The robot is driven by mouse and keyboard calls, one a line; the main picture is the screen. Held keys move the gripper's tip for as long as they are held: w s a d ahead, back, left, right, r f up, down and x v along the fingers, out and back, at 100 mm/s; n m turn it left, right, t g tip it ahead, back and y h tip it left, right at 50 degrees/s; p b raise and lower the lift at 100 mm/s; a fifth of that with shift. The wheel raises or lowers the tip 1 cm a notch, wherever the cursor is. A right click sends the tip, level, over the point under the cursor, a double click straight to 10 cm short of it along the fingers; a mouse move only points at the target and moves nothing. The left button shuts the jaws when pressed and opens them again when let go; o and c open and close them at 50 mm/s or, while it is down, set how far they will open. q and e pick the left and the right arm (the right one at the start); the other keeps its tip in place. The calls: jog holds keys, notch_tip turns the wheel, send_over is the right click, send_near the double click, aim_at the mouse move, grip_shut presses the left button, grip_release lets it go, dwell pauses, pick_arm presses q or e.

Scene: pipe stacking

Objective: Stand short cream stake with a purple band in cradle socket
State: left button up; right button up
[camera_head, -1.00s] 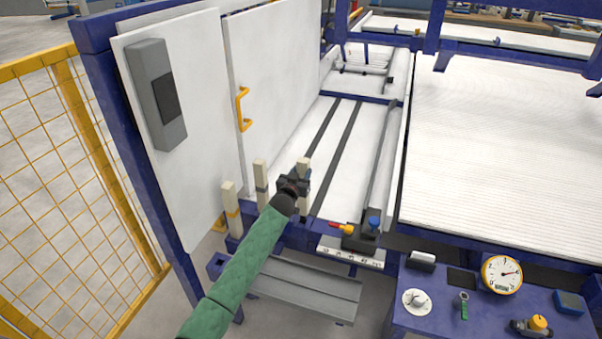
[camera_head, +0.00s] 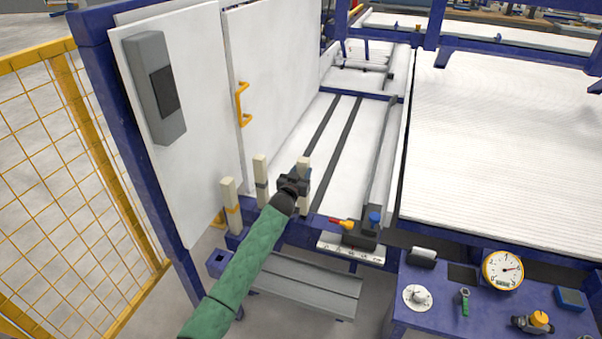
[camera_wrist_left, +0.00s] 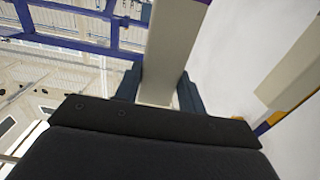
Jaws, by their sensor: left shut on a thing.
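My left gripper (camera_head: 295,187) is shut on a cream stake (camera_head: 304,168), which stands roughly upright at the right end of a row of stakes. In the left wrist view the stake (camera_wrist_left: 168,55) runs up between the fingers, and a purple edge shows at the top of the picture. A cream stake with an orange-yellow band (camera_head: 230,198) and one with a grey band (camera_head: 261,175) stand to its left. The held stake's lower end is partly hidden, so I cannot tell whether it is seated. A blue block with a dark opening (camera_head: 222,263) sits low at the left. My right gripper is not in view.
A grey ledge (camera_head: 305,285) lies below the blue rail. A white panel with a yellow handle (camera_head: 243,104) stands behind the stakes. A blue table (camera_head: 455,305) with a dial gauge (camera_head: 502,269) is at the right. A yellow mesh fence (camera_head: 62,190) is at the left.

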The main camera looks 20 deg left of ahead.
pick_arm(q)
jog(key=shift+f, duration=0.1)
jog(key=shift+f+b, duration=0.65)
jog(key=shift+f, duration=0.4)
jog(key=o, duration=1.3)
jog(key=shift+s, duration=0.1)
jog(key=s, duration=0.7)
jog(key=shift+s+a+b, duration=0.15)
jog(key=shift+s+b, duration=0.15)
jog(key=shift+b, duration=0.05)
